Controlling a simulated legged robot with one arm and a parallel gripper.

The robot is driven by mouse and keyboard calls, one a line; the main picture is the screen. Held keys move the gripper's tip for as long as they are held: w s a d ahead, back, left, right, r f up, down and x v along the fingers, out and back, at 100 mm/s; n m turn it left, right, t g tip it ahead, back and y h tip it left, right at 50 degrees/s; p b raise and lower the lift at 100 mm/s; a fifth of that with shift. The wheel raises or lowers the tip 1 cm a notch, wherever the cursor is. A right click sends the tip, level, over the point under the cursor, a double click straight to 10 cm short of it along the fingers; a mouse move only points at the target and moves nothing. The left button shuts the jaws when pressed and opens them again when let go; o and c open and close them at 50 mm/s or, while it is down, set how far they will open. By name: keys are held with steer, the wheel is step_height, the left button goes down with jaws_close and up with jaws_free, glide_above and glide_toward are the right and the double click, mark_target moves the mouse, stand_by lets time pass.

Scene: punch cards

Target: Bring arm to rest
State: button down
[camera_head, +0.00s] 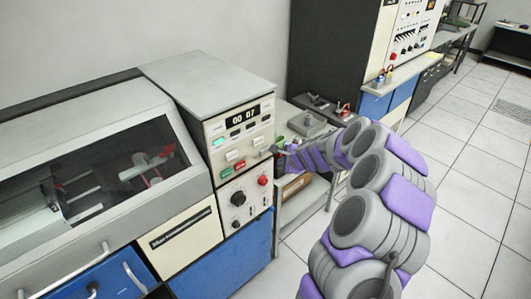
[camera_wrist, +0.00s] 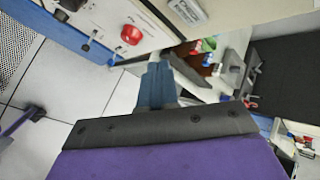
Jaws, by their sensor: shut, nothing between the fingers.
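My arm, grey with purple covers, reaches from the lower right of the head view toward the control panel (camera_head: 238,135) of the machine. My gripper (camera_head: 274,150) is at the panel's right edge, close to its lower buttons; I cannot tell whether it touches. In the wrist view my gripper (camera_wrist: 155,66) shows as blue-grey fingers, shut with nothing between them. A red knob (camera_wrist: 131,35) on the panel shows to the left of the fingertips there.
The machine has a digital display (camera_head: 242,115), a glass-fronted compartment (camera_head: 105,168) and blue lower doors (camera_head: 225,262). A side table (camera_head: 303,199) with small items stands behind my gripper. A tall dark cabinet (camera_head: 330,50) is beyond it. Tiled floor (camera_head: 470,180) is clear at right.

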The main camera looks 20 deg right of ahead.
stand_by(0.6)
steer(key=s+a+r+n+g+y, duration=0.1)
steer(key=s+a+r+n, duration=0.35)
steer(key=a, duration=0.35)
steer(key=s+a+r+n+g+y, duration=0.25)
steer(key=s+a+n, duration=0.2)
steer(key=a, duration=0.25)
steer(key=s+a+r+n+g+y, duration=0.1)
steer(key=s+a+r+n, duration=0.25)
steer(key=s+a, duration=0.35)
steer(key=s+a+r+n+g+h, duration=0.1)
steer(key=s+a+n+g+h, duration=0.25)
steer(key=s, duration=0.75)
steer(key=s+d+n+g+h, duration=0.1)
steer(key=s+d+n, duration=0.1)
steer(key=s, duration=0.8)
steer(key=s+d+n+g+h, duration=0.1)
steer(key=s+d+n, duration=0.2)
steer(key=s, duration=0.7)
steer(key=shift+s+d+f+n+g, duration=0.25)
steer(key=shift+s+n+g, duration=0.15)
steer(key=shift+n, duration=0.1)
